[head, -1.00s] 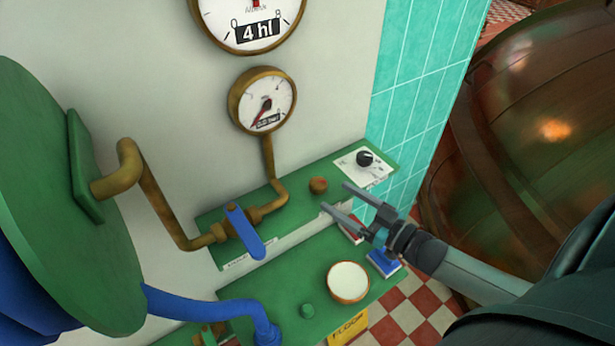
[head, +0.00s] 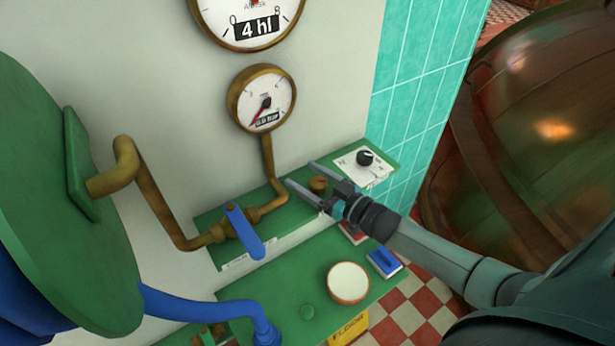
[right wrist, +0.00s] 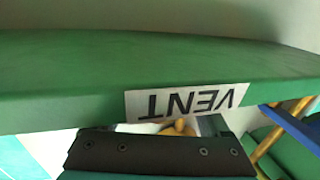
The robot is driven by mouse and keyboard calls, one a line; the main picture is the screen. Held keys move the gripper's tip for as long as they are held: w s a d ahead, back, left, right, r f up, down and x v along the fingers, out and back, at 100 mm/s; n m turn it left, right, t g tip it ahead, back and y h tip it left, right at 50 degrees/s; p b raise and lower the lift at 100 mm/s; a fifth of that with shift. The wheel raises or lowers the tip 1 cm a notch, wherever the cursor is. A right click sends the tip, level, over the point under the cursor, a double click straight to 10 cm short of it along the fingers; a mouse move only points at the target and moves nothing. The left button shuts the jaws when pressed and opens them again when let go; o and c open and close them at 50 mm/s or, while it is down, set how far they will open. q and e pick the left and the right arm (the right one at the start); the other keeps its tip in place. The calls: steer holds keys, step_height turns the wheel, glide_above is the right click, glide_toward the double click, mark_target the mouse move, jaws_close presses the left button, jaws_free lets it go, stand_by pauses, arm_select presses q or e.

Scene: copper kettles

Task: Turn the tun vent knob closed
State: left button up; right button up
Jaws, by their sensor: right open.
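The vent knob is a small round brass knob (head: 317,184) on the upper green shelf (head: 286,214), in the head view. My right gripper (head: 300,172) is open, with one finger on either side of the knob; I cannot tell whether they touch it. In the right wrist view a white VENT label (right wrist: 187,102) shows upside down on the green shelf edge. A bit of yellowish brass (right wrist: 180,128) shows just below it, mostly hidden by my gripper's dark body. My left gripper is not in view.
A black dial (head: 365,158) on a white plate sits right of the knob. A blue lever valve (head: 244,231) and brass pipe (head: 270,165) are to the left, below a gauge (head: 262,100). A white-topped round bowl (head: 348,282) stands on the lower green shelf.

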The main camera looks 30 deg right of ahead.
jaws_close()
stand_by(0.6)
